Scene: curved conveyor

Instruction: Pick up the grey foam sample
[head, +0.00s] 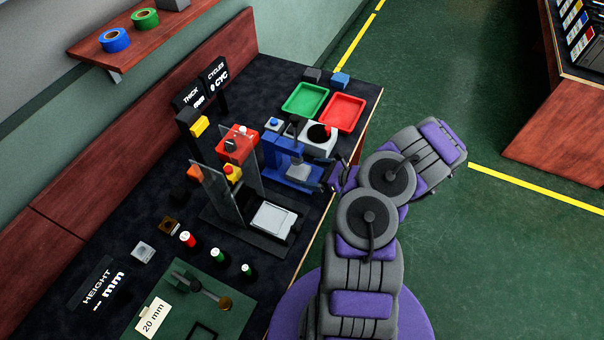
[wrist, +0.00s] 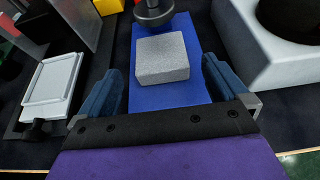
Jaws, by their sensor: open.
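The grey foam sample (wrist: 162,58) is a speckled grey block. In the wrist view it rests on the blue base (wrist: 183,93) of a press, under a dark round press foot (wrist: 153,12). My gripper (wrist: 155,88) is open, with one blue finger to each side of the block and clear space between. The fingertips are near the block's front edge, and I cannot tell their exact height over it. In the head view the blue press (head: 292,165) stands at the bench edge and my gripper (head: 335,178) is beside it.
A white block with a round dark hole (head: 318,136) stands right of the press. A flat white plate (head: 273,219) lies on a fixture with clear panels to the left. Green (head: 305,99) and red (head: 344,112) trays sit at the back of the bench.

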